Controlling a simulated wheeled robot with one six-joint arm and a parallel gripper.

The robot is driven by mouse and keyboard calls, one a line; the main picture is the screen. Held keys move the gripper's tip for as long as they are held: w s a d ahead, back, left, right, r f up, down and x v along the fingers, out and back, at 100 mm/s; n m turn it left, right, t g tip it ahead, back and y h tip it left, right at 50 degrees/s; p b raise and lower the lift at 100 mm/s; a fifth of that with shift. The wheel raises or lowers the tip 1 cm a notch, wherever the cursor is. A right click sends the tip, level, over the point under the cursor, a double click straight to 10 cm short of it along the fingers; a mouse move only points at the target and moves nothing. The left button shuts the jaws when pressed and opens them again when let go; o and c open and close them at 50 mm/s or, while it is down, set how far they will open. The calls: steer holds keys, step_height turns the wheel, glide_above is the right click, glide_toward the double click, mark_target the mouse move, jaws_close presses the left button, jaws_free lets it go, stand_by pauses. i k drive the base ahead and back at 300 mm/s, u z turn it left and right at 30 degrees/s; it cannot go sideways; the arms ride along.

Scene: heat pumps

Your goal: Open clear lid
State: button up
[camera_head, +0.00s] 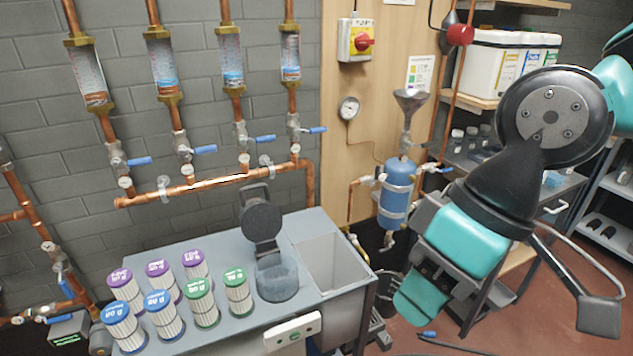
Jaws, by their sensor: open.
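No lid that is plainly clear stands out. On the grey bench (225,342), a round dark lid (261,221) stands raised on its hinge above a short, bluish see-through cup (276,281). On the wall, a yellow switch box with a red knob (357,40) is mounted; I cannot tell whether a clear cover lies over it. My gripper (510,308) is at the right, in front of the shelves, with its fingers spread wide and nothing between them. It is well to the right of the cup and apart from the bench.
Several filter cartridges with purple, blue and green caps (163,290) stand left of the cup. An open sink (335,263) is right of it. Copper pipes with blue-handled valves (205,149) run along the wall behind.

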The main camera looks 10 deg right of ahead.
mark_target(261, 224)
steer(key=u, duration=1.05)
steer(key=k, duration=0.1)
steer(key=z, duration=1.7)
steer(key=i, duration=0.7)
steer(key=u, duration=0.95)
steer(key=i, duration=0.5)
steer(key=u, duration=0.6)
